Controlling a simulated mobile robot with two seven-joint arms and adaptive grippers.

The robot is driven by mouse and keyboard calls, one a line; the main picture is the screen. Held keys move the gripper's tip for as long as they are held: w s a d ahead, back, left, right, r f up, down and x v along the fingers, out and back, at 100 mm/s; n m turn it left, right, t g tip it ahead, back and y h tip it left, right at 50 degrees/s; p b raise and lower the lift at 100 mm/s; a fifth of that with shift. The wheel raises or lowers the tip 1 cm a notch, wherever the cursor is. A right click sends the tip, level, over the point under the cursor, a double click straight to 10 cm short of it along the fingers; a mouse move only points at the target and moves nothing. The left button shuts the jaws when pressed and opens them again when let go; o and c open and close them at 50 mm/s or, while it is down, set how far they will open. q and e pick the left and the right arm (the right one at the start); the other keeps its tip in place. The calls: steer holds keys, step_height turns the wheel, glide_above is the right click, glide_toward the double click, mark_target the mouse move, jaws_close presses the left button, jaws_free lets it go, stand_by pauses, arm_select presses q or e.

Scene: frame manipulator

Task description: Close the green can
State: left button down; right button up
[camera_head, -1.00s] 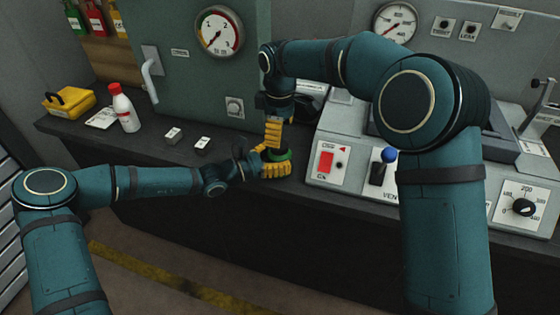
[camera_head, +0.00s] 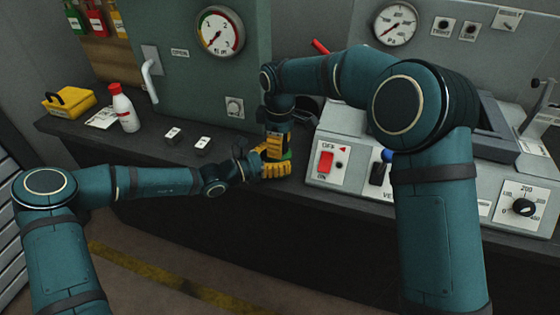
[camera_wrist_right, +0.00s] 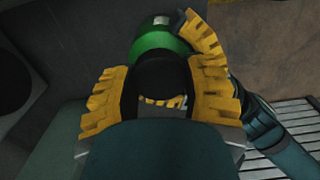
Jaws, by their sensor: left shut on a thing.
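The green can (camera_head: 287,155) is mostly hidden by my grippers near the counter's front edge. Its green rounded side also shows in the right wrist view (camera_wrist_right: 158,38). My left gripper (camera_head: 280,169) is shut on the can from the left; one of its yellow fingers shows beside the can in the wrist view. My right gripper (camera_head: 277,152) points down close over the can. In the wrist view its yellow fingers stand wide apart, with a dark round shape (camera_wrist_right: 163,72) between them. I cannot tell whether that shape is a lid or the can's dark top.
A grey control panel (camera_head: 338,185) with a red switch (camera_head: 325,163) and a blue-knobbed lever (camera_head: 387,156) stands just right of the grippers. Two small blocks (camera_head: 172,134), a white bottle (camera_head: 124,108) and a yellow box (camera_head: 69,102) are on the counter at left.

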steer(key=m, duration=0.4)
steer(key=shift+m, duration=0.3)
steer(key=m, duration=0.2)
steer(key=shift+m, duration=0.4)
steer(key=o, duration=1.3)
steer(key=shift+o, duration=0.2)
step_height(320, 180, up, 12)
